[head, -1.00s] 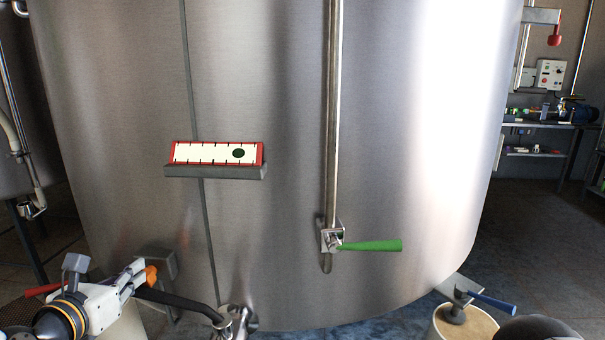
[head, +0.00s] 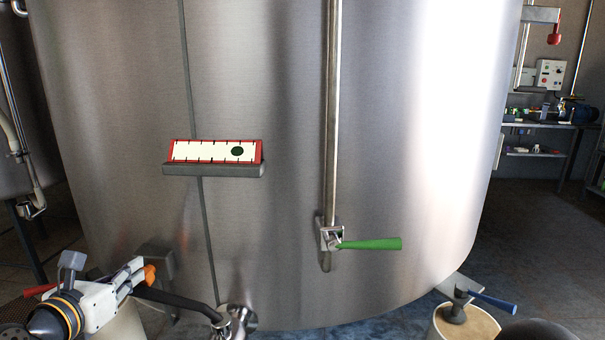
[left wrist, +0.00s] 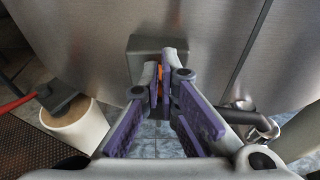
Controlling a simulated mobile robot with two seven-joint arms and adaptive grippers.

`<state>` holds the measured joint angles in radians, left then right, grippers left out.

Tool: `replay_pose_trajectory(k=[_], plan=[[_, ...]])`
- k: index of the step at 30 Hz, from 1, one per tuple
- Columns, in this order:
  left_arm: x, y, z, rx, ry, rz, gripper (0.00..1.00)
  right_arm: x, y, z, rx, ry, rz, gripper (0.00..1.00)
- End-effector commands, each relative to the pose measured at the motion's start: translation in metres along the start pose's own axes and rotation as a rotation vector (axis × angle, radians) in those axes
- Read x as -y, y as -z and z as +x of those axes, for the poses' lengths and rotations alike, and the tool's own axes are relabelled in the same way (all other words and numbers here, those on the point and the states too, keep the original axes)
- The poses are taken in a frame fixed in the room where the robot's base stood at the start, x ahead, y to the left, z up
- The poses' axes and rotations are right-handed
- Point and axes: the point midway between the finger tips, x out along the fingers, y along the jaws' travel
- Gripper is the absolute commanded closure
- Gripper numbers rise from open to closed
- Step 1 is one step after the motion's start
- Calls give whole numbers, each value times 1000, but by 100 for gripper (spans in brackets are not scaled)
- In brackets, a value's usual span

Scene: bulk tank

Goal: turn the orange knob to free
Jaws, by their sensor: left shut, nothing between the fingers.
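The orange knob (head: 150,275) shows at the low left of the head view, in front of a grey box (head: 157,262) on the tank wall. My left gripper (head: 138,271) is right beside it, its tips pointing at the knob. In the left wrist view the purple-padded fingers (left wrist: 166,75) come together in front of the grey box, shut with nothing held. A thin orange part of the knob (left wrist: 159,88) shows between the fingers; most of it is hidden. I cannot tell whether the fingers touch it. My right gripper is not in view.
A dark pipe (head: 175,298) leads to a steel fitting (head: 237,318) right of the gripper. A green-handled valve (head: 370,244), a blue-handled valve (head: 490,301) and a red-framed gauge (head: 215,152) are farther right. A pale bucket (left wrist: 75,125) stands at left in the wrist view.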

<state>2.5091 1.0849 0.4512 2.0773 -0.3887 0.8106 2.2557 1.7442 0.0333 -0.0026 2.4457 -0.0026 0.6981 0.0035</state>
Motion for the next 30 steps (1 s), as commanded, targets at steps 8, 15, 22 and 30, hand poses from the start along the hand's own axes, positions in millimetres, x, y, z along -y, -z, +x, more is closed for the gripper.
replay_pose_trajectory(k=[8, 15, 22, 30], plan=[[-10, 0, 2, 5, -15, 1, 100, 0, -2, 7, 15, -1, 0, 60], [-11, 0, 2, 6, -16, 2, 100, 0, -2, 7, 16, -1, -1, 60], [-11, -1, 1, 6, -16, 2, 100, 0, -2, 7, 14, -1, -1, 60], [-11, -9, -8, 7, -13, 1, 100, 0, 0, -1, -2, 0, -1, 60]])
